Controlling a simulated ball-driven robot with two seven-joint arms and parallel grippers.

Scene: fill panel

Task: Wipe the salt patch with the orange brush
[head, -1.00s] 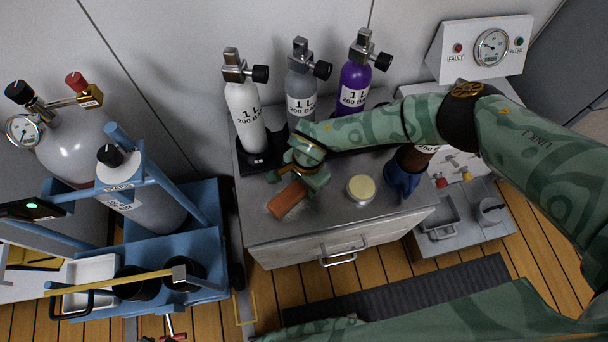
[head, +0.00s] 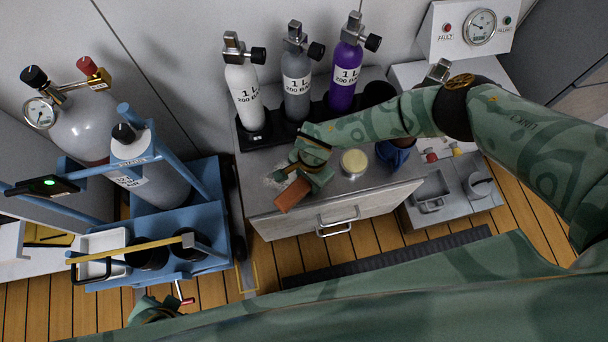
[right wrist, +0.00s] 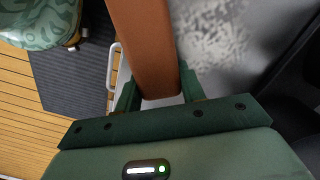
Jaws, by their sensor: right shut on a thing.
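The orange brush (head: 293,194) is a brown-orange block over the front edge of the grey cabinet top (head: 350,184). My right gripper (head: 308,178) is shut on it, and the right wrist view also shows the brush (right wrist: 148,45) between the fingers. The salt patch (head: 277,178) is a pale speckled smear on the cabinet top, just behind and left of the brush. It shows beside the brush in the right wrist view (right wrist: 212,38). Whether the brush touches the surface cannot be told. My left gripper (head: 155,311) is low at the left, over the floor; its fingers are unclear.
A round cream-lidded tin (head: 354,163) stands right of my right gripper. White (head: 243,95), grey (head: 297,85) and purple (head: 346,75) cylinders stand in a black rack behind. A blue cart (head: 205,250) stands left. A drawer handle (head: 337,222) sticks out in front.

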